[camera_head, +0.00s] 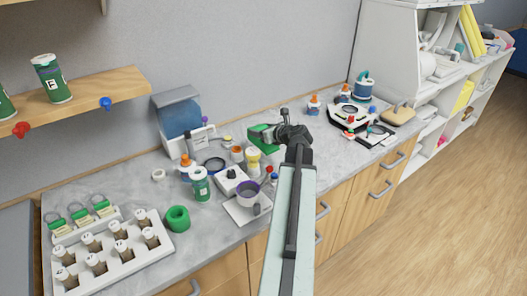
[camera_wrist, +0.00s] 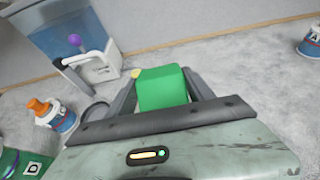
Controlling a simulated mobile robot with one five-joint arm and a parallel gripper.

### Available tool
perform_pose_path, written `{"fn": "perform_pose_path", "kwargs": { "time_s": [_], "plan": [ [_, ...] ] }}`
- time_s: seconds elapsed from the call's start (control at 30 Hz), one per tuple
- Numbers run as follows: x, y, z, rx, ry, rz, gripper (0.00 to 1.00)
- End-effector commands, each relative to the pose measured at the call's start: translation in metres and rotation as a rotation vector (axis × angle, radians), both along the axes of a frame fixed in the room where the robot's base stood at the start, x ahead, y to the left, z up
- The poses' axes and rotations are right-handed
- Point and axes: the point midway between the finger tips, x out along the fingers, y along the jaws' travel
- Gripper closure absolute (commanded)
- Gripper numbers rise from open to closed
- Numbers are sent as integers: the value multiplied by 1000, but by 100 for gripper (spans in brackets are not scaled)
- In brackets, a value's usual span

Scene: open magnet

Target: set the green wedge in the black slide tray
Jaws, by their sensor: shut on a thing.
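The green wedge (camera_head: 262,137) is held in my gripper (camera_head: 280,132) above the counter, toward the wall side. In the wrist view the wedge (camera_wrist: 162,88) sits between the two fingers of my gripper (camera_wrist: 160,95), which are shut on it. A flat dark tray-like thing (camera_head: 378,133), likely the black slide tray, lies on the counter to the right of my gripper, in front of a black and white device. It is small in the head view, and its inside is hard to make out. It does not show in the wrist view.
The black and white device (camera_head: 352,115) and a blue bottle (camera_head: 364,87) stand near the dark tray. A blue-windowed dispenser (camera_head: 180,118), green jar (camera_head: 200,184) and white vial rack (camera_head: 110,250) are on the left. Bare counter (camera_head: 325,150) lies right of my arm.

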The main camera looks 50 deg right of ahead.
Motion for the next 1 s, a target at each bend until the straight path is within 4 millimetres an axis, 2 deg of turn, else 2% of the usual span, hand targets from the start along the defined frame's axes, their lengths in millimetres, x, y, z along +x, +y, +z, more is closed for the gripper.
{"fn": "perform_pose_path", "kwargs": {
  "time_s": [0.03,0.1,0.33,0.53,0.93,0.97,1.0],
  "plan": [
    [-1,-1,-24,1,0,-1,84],
    [-2,-2,-37,0,0,-3,84],
    [-2,-2,-42,-1,0,-4,84],
    [-3,-3,-76,0,0,-4,84],
    [-3,-3,-78,0,0,-5,84],
    [-3,-3,-77,0,0,-5,33],
    [-3,-3,-77,0,0,-5,30]
  ]
}}
